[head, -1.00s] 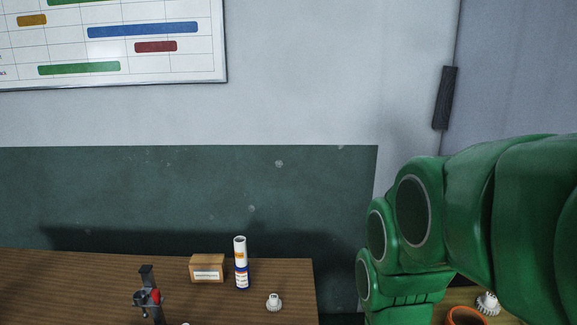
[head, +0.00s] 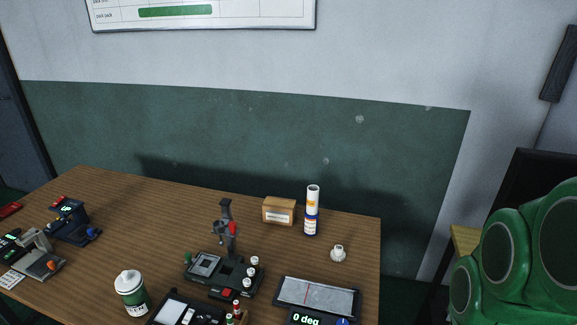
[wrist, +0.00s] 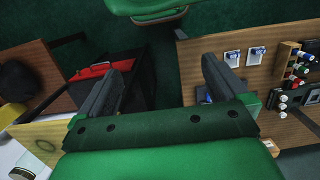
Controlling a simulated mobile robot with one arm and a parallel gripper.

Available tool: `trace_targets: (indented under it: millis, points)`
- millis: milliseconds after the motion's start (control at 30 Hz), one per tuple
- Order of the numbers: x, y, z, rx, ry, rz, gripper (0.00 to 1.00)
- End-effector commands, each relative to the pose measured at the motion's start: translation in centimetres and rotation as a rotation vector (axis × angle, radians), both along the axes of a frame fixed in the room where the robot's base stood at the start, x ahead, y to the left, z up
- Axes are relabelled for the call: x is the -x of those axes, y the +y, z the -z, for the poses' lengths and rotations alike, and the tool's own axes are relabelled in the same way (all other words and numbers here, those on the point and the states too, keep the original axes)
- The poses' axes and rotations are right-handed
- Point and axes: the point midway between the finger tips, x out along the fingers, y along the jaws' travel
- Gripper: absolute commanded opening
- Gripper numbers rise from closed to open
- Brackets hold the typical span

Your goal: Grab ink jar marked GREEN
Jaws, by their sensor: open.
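A wooden rack (head: 247,317) at the bottom edge of the head view holds small bottles, including a red-topped one (head: 236,306) and a green one (head: 229,318). In the wrist view the rack (wrist: 287,50) is at upper right with several red, green and dark bottles (wrist: 300,70). My gripper (wrist: 165,65) is open and empty, left of the rack.
The wooden desk (head: 120,200) also bears a black device with knobs (head: 215,273), a cardboard box (head: 279,211), a blue-and-white tube (head: 311,212), a white knob (head: 338,254) and a flat screen unit (head: 318,296). Bare desk lies toward the back left.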

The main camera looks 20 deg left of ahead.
Motion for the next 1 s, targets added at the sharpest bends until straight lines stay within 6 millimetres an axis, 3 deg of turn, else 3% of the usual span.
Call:
trace_targets:
  millis: [167, 500, 700, 1000]
  points:
    - [-4.4, 4.1, 0.5, -0.06, -0.081, 0.025, 1.0]
    - [-12.4, 15.8, 1.0, -0.265, -0.206, 0.168, 1.0]
    - [-15.3, 23.5, 1.1, -0.408, -0.217, 0.289, 1.0]
    - [-17.7, 34.9, 1.1, -0.619, -0.16, 0.513, 1.0]
